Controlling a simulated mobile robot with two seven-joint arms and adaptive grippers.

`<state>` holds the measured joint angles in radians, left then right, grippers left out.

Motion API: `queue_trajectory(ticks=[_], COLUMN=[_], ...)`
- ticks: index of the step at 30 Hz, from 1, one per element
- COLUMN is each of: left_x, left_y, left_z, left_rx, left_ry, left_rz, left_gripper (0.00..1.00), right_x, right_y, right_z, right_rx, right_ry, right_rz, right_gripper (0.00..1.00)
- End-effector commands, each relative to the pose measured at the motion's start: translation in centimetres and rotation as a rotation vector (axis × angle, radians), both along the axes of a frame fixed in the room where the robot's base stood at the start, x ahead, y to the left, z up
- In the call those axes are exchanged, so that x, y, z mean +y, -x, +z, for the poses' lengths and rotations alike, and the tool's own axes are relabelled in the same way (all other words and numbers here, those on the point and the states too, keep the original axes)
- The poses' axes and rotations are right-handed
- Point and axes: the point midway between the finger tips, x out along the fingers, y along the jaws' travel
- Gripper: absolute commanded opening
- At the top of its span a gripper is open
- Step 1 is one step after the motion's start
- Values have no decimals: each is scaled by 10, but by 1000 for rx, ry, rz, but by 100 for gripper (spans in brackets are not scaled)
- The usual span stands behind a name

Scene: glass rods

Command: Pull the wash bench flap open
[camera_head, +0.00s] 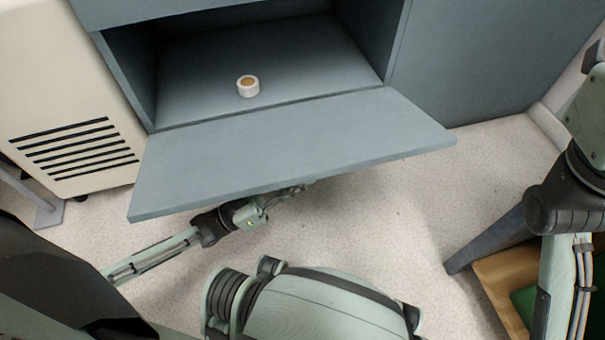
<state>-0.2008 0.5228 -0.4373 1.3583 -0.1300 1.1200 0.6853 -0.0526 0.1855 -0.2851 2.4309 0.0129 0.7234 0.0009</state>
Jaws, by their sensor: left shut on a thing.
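The wash bench flap (290,150) is a blue-grey panel hinged along its lower edge. It is folded down and out, close to level, and the compartment behind it stands open. My left gripper (298,188) is at the flap's front edge, partly hidden beneath it. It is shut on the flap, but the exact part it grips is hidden. My right arm shows at the right edge; its gripper is out of view.
A white roll with a tan centre (248,86) lies inside the compartment (310,70). A cream vented cabinet (60,110) stands to the left. A wooden-edged item (500,290) is at the lower right. Speckled floor (400,210) is clear before the flap.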

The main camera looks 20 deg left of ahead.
Motion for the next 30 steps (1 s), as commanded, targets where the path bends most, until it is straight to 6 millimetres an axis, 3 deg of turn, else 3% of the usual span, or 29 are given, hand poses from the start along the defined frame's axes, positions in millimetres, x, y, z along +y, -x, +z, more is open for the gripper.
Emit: queue_trajectory(ticks=[9, 10, 12, 23, 30], left_x=[1, 1, 1, 4, 32], left_y=[-1, -1, -1, 1, 25], left_z=[2, 2, 2, 0, -16], left_rx=[-3, -3, -3, -4, 1], left_ry=[1, 1, 1, 2, 0], left_rz=[1, 1, 1, 1, 2], left_gripper=[0, 13, 19, 19, 19], right_x=[0, 0, 0, -1, -1], right_y=[0, 0, 0, -2, -1], right_z=[0, 0, 0, -2, -2], right_rx=[0, 0, 1, 10, 7], right_ry=[2, 1, 0, -9, -7], right_rz=[-1, -1, 0, -1, -1], right_gripper=[42, 42, 42, 42, 42])
